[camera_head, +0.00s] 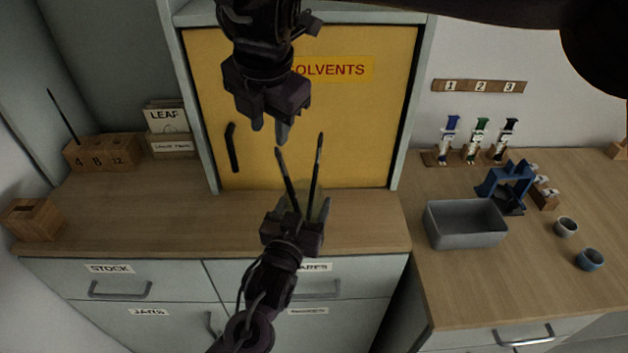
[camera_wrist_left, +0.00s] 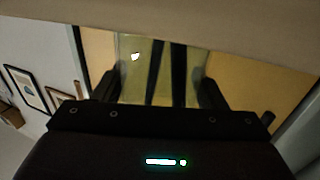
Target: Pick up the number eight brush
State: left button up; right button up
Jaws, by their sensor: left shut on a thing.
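My left gripper (camera_head: 298,214) is shut on a greenish see-through jar (camera_head: 321,207), held in front of the yellow cabinet door. The jar also shows between the fingers in the left wrist view (camera_wrist_left: 133,80). Two dark brushes (camera_head: 286,172) (camera_head: 317,165) stand up out of it, leaning apart; I cannot read which is number eight. My right gripper (camera_head: 269,128) hangs just above the brush tips, pointing down, fingers apart and empty. A wooden brush block (camera_head: 103,153) marked 4, 8, 12 stands at left, with one thin brush (camera_head: 63,115) at the 4 end.
The yellow solvents cabinet (camera_head: 350,125) is close behind both grippers. A wooden box (camera_head: 34,219) and a leaf box (camera_head: 167,120) stand on the left counter. On the right counter are a grey tray (camera_head: 466,240), a blue stand (camera_head: 508,180) and two small cups (camera_head: 566,227) (camera_head: 590,259). The left counter's middle is clear.

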jog(key=w+d+f+h, duration=0.1)
jog(key=d+h, duration=0.2)
jog(key=d, duration=0.2)
send_over(317, 161)
jog(key=s+a, duration=0.1)
jog(key=s, duration=0.1)
jog(key=f, duration=0.5)
jog(key=shift+w+f, duration=0.2)
jog(key=shift+x, duration=3.15)
jog(key=shift+a, duration=0.1)
grip_shut()
